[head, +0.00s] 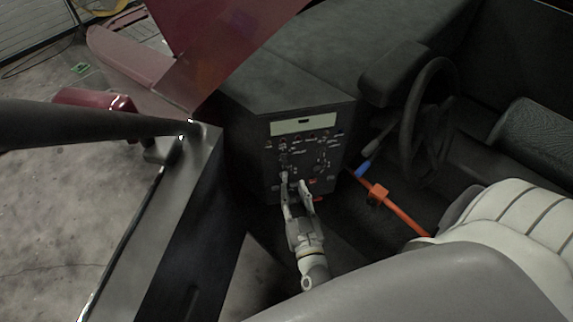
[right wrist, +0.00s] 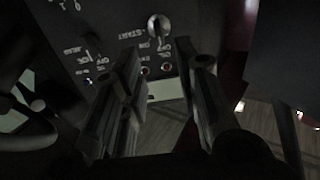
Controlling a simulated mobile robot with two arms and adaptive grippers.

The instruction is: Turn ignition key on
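The dark control panel (head: 262,150) faces me at the end of the dashboard, with a pale strip on top and several small switches and labels. In the right wrist view, a pale metal key-like piece (right wrist: 158,27) stands out from the panel beside lettering that reads START and ON. My right gripper (head: 295,180) reaches up from below to the lower part of the panel. In the right wrist view its two fingers (right wrist: 160,56) are apart, with the key-like piece just beyond the gap between their tips. I see no contact. My left gripper is not in view.
The steering wheel (head: 406,120) and an orange bar with a blue end (head: 402,214) are right of the panel. A pale seat (head: 520,220) stands at the lower right. The dark door frame (head: 180,220) is on the left, with bare floor (head: 50,230) beyond.

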